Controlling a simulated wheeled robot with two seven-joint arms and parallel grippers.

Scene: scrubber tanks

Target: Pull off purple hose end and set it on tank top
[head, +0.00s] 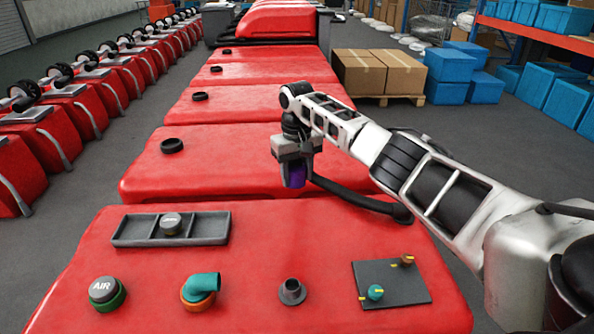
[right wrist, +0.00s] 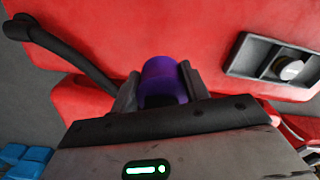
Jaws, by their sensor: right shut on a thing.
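The purple hose end (head: 295,174) is between the fingers of my right gripper (head: 294,160), which is shut on it. It is held above the far part of the near red tank top (head: 262,230). In the right wrist view the purple hose end (right wrist: 165,78) sits between the two dark fingers. The black hose (head: 355,195) runs from it to the right over the tank edge. A bare dark grey port (head: 292,291) stands on the tank top, apart from the hose end. My left gripper is not in view.
The tank top also carries a grey tray (head: 140,230) with a round cap (head: 171,222), an AIR cap (head: 104,291), a teal elbow (head: 203,283) in an orange ring, and a dark panel with small valves (head: 392,298). Free red surface lies between tray and panel.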

